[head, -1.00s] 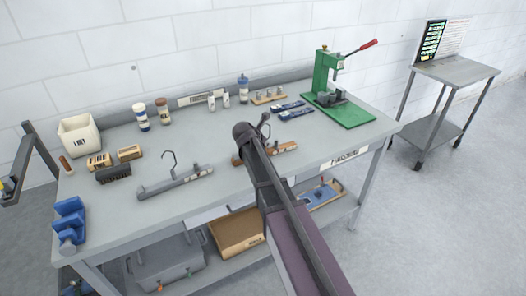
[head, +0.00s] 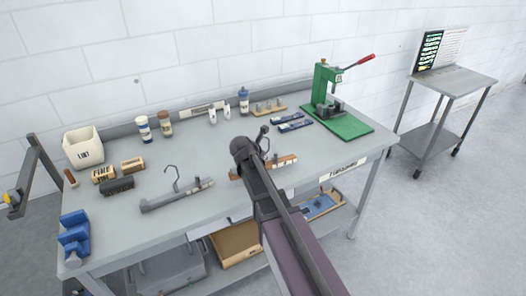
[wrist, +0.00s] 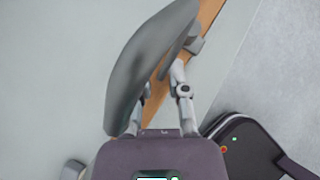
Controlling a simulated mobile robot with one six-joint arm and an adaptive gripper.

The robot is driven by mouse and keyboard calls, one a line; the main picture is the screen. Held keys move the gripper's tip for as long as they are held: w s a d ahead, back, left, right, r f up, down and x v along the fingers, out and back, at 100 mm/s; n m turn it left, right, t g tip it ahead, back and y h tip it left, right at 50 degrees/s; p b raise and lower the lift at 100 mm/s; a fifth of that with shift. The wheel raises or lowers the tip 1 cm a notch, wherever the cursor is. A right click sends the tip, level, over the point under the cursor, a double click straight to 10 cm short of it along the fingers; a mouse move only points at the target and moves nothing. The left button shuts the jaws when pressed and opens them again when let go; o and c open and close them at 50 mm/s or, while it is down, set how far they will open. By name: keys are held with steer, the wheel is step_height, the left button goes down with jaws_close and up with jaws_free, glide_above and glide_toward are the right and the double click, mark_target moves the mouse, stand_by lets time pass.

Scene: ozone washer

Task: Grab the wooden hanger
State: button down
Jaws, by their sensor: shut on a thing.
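The wooden hanger (head: 284,161) lies at the middle of the workbench near its front edge, with its hook up. In the head view my arm crosses in front of its middle and hides my fingers. In the wrist view the wooden bar (wrist: 208,14) runs from the upper right down between the fingers of my gripper (wrist: 163,94), which is shut on it. A large blurred grey shape covers part of the bar there. I cannot tell whether the bar is lifted off the bench.
A grey hanger (head: 178,195) lies left on the workbench (head: 215,150). A green press (head: 336,115) stands at the back right. Bottles, brushes, a white bin (head: 83,148) and a blue holder (head: 74,238) stand around. A cart (head: 455,80) stands at the right.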

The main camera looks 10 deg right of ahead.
steer(key=s+a+r, duration=0.1)
steer(key=s+a, duration=0.2)
steer(key=s, duration=0.7)
steer(key=shift+s+p, duration=0.25)
steer(key=shift+p, duration=0.15)
steer(key=shift+d, duration=0.1)
